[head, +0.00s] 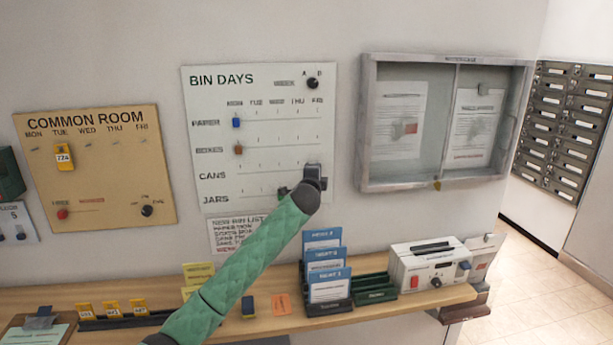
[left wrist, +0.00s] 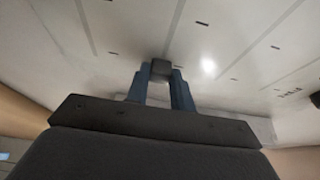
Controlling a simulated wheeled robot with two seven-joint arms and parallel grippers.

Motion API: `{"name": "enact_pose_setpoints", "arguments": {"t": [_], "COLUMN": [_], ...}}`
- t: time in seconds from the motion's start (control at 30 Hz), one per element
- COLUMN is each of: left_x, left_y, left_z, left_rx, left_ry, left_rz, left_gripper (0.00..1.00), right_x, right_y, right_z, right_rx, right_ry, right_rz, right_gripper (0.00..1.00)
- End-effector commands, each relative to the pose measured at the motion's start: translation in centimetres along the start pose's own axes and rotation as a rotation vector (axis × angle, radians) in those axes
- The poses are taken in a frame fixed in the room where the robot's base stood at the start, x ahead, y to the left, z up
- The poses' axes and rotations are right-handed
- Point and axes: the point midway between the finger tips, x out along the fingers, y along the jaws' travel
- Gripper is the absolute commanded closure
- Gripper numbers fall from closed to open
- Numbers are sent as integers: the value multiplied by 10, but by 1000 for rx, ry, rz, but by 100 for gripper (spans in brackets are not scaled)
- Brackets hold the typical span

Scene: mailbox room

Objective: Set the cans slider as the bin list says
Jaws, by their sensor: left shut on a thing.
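The white BIN DAYS board (head: 262,150) hangs on the wall with rows for paper, boxes, cans and jars under day marks. My left gripper (head: 315,174) is at the right end of the cans row, about under FRI. In the left wrist view it is shut on a small dark grey block (left wrist: 160,70), which looks like the cans slider, against the board. In the head view the gripper hides this slider. The blue paper slider (head: 236,122) and brown boxes slider (head: 238,149) stand under MON. The bin list (head: 232,236) hangs below, its small text unclear. My right gripper is out of view.
The week knob (head: 313,83) is at the board's upper right. A glass notice case (head: 445,125) is right of the board. Below, the shelf (head: 400,307) holds blue cards and a white device.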

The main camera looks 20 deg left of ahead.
Motion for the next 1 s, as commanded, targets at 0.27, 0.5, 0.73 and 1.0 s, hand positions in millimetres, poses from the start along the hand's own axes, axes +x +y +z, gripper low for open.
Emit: {"name": "enact_pose_setpoints", "arguments": {"t": [0.27, 0.5, 0.73, 1.0], "left_x": [1, 1, 1, -17], "left_y": [1, 1, 0, 4], "left_z": [-3, -3, -2, -3], "left_rx": [-1, -1, -1, -1], "left_ry": [2, 2, 1, 3], "left_rz": [1, 1, 0, 0], "left_gripper": [100, 55, 55, 55], "right_x": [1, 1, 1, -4], "right_y": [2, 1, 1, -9], "right_z": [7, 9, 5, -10], "right_rx": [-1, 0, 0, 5], "right_ry": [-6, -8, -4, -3], "right_rz": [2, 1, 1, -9], "right_gripper": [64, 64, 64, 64]}}
